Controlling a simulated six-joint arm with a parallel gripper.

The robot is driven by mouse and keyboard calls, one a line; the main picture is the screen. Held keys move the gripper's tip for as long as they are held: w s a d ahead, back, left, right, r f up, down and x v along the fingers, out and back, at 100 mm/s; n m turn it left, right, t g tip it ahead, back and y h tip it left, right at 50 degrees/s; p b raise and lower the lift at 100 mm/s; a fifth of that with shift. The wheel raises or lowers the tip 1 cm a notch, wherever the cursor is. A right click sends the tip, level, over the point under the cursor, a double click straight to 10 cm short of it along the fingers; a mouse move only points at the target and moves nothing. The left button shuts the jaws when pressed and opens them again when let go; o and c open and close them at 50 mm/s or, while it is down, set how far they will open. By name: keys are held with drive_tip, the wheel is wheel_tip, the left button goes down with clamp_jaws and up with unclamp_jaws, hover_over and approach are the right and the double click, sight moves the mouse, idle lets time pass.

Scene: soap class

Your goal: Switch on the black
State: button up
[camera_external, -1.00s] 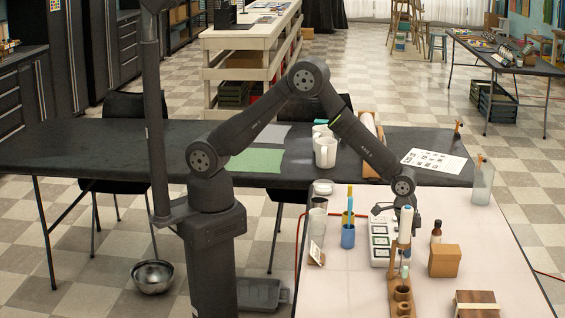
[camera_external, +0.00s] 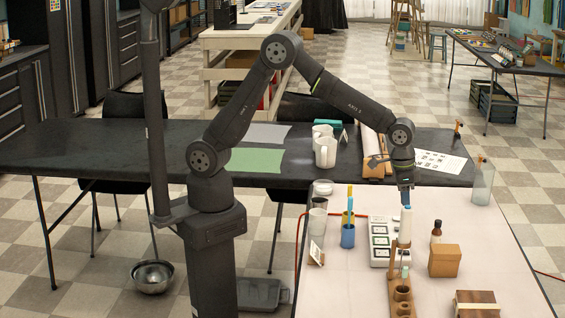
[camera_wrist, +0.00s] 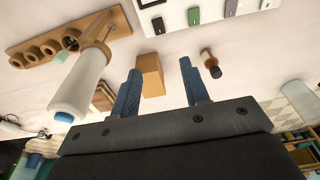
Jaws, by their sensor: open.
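A white switch panel (camera_external: 379,243) lies on the pale table, with several square framed parts in a row. In the wrist view the panel (camera_wrist: 212,22) is at the top edge, partly cut off.
A wooden rack (camera_external: 393,290) holds a white-bodied tool (camera_external: 404,228) right of the panel. A wooden block (camera_external: 444,261) and brown bottle (camera_external: 436,232) stand further right. A blue cup (camera_external: 348,236) stands left.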

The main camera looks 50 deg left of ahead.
sight(406, 252)
wheel_tip(406, 252, up, 2)
drive_tip(key=shift+s+a+r, duration=0.1)
drive_tip(key=shift+a+r, duration=0.05)
drive_tip(key=shift+r, duration=0.05)
drive_tip(key=f, duration=0.5)
drive_tip(key=w+d+f, duration=0.1)
drive_tip(key=f, duration=1.1)
drive_tip(key=shift+w+d+f, duration=0.15)
drive_tip(key=shift+w+d, duration=0.15)
drive_tip(key=shift+d, duration=0.05)
drive_tip(key=shift+f, duration=0.3)
drive_tip(key=shift+a+r, duration=0.1)
drive_tip(key=shift+r, duration=0.15)
drive_tip(key=shift+s+a+t+h, duration=0.1)
drive_tip(key=shift+s+t+h, duration=0.05)
drive_tip(key=shift+t+h, duration=0.35)
drive_tip(key=shift+s+a+t+h, duration=0.1)
drive_tip(key=shift+s+t+h, duration=0.05)
drive_tip(key=shift+t+h, duration=0.35)
drive_tip(key=v, duration=1.7)
drive_tip(key=shift+r, duration=0.25)
